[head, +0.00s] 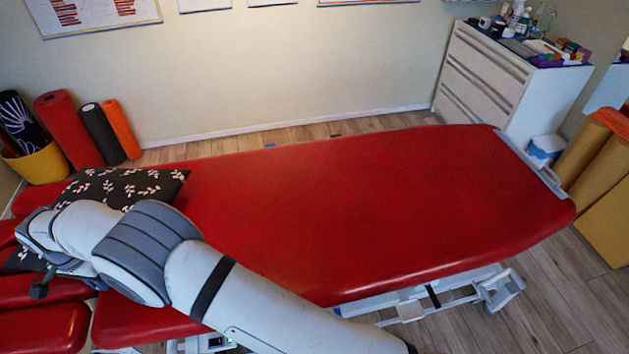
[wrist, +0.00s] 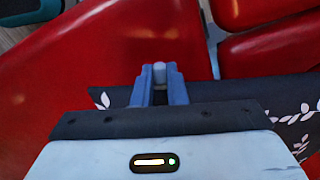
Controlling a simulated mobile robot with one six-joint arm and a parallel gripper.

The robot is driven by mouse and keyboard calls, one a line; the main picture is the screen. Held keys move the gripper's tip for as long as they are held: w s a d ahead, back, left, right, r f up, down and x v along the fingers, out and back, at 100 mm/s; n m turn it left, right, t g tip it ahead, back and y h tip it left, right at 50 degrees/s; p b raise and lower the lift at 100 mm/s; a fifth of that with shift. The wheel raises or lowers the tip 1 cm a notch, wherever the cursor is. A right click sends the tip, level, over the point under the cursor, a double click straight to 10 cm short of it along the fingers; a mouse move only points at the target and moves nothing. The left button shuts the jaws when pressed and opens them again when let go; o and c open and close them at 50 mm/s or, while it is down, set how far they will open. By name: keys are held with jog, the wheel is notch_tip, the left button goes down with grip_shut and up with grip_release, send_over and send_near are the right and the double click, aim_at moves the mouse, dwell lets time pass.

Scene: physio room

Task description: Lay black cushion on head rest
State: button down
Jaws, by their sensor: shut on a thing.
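The black cushion (head: 130,186) with white leaf prints lies over the left end of the red treatment table, partly hidden behind my arm in the head view. Its near corner shows left of my arm. In the wrist view the cushion (wrist: 296,108) spreads behind my gripper, with red padding beyond its edge. My gripper (wrist: 160,72) is shut on the cushion near that edge; the exact grip is hard to see. The head rest (head: 35,292) seems to be the separate red pads at the left end, also in the wrist view (wrist: 275,45), beside the cushion.
The red table top (head: 370,205) is bare to the right. Rolled mats (head: 68,130) and a yellow basket (head: 40,160) stand at the back left. A white drawer cabinet (head: 490,80) with bottles stands at the back right. Brown rolls (head: 590,150) stand at the right edge.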

jog(key=shift+f+b, duration=1.05)
jog(key=shift+f, duration=0.8)
jog(key=c, duration=1.4)
grip_release()
notch_tip(320, 180, up, 8)
jog(key=shift+f+b, duration=0.1)
jog(key=shift+b, duration=0.25)
